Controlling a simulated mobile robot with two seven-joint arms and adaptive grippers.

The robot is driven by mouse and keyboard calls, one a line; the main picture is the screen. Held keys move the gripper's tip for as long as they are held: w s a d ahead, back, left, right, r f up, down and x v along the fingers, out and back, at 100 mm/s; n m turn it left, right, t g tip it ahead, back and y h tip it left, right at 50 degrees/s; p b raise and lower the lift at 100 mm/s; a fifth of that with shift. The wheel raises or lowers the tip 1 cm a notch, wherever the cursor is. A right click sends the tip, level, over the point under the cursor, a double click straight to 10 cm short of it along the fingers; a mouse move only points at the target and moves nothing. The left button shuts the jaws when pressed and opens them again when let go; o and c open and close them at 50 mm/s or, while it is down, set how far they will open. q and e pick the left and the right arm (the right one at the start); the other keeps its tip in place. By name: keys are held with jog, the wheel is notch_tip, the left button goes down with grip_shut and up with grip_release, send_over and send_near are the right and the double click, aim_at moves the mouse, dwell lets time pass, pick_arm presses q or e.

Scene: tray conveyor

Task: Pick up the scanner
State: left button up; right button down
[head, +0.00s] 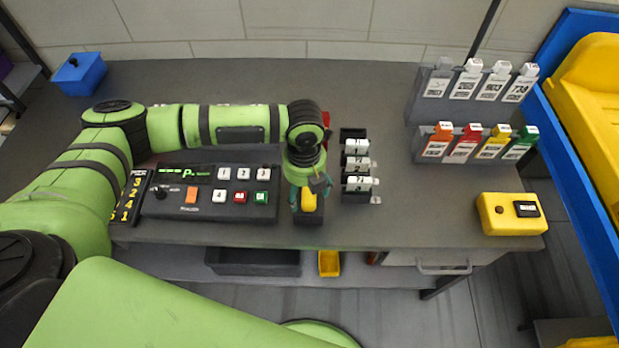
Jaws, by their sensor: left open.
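The scanner (309,201) looks to be the small yellow item in a dark cradle (308,218) near the front edge of the grey table. My left gripper (310,195) points down right over it. Its teal fingers are open, one on each side of the yellow item in the picture. I cannot tell whether they touch it. The wrist hides the upper part of the item. My right gripper is not in view.
Left of the gripper is a black control panel (178,210) with buttons. Just right is a black rack (354,208) with white-topped pieces. A yellow box (509,221) stands at the right front. The table (425,215) is clear between rack and box.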

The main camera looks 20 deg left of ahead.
aim_at(309, 194)
pick_arm(q)
jog(key=c, duration=1.4)
jog(key=shift+c, duration=0.3)
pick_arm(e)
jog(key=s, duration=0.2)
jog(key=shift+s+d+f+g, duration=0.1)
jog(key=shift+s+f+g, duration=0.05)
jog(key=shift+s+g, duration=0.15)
pick_arm(q)
jog(key=shift+w+r, duration=0.1)
jog(key=shift+r, duration=0.05)
